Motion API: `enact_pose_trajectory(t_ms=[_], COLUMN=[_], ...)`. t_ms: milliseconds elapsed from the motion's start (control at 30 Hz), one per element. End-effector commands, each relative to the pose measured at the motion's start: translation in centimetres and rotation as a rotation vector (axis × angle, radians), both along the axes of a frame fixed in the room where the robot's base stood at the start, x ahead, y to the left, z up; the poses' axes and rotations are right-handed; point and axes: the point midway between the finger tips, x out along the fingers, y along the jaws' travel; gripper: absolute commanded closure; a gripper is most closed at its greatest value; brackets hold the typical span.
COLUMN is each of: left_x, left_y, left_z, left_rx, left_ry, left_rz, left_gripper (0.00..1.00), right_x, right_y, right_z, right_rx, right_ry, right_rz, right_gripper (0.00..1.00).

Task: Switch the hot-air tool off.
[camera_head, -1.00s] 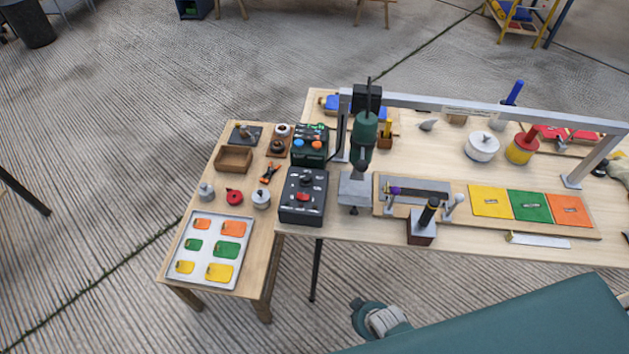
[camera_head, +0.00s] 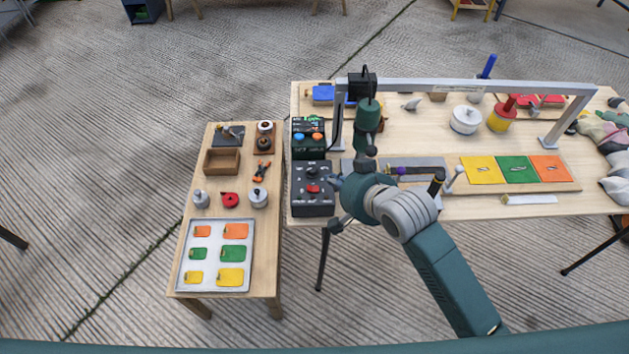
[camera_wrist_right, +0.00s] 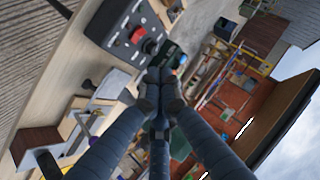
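My left gripper is not in view.
A dark green box with blue and orange knobs (camera_head: 308,138) stands behind the control box. A grey metal frame (camera_head: 450,86) spans the table. Left is a side table with a tray of coloured tags (camera_head: 214,284). Yellow, green and orange plates (camera_head: 517,170) lie right.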

Motion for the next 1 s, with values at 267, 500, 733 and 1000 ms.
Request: enact_pose_trajectory(t_ms=[267, 500, 733, 1000], left_x=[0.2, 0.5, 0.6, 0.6], left_y=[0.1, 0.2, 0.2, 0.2], left_z=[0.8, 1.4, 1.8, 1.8], left_rx=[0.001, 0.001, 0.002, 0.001], left_ry=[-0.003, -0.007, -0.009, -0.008], left_rz=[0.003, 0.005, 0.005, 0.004], left_gripper=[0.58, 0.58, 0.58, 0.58], right_x=[3.8, 6.2, 6.1, 6.1], right_y=[2.0, 3.6, 4.9, 5.1], right_z=[-3.2, -6.1, -8.3, -8.8], right_rx=[-0.001, -0.003, -0.003, -0.001], right_ry=[0.002, 0.004, 0.001, -0.002], right_rz=[0.0, 0.001, 0.001, 0.001], right_gripper=[1.0, 1.0, 1.0, 1.0])
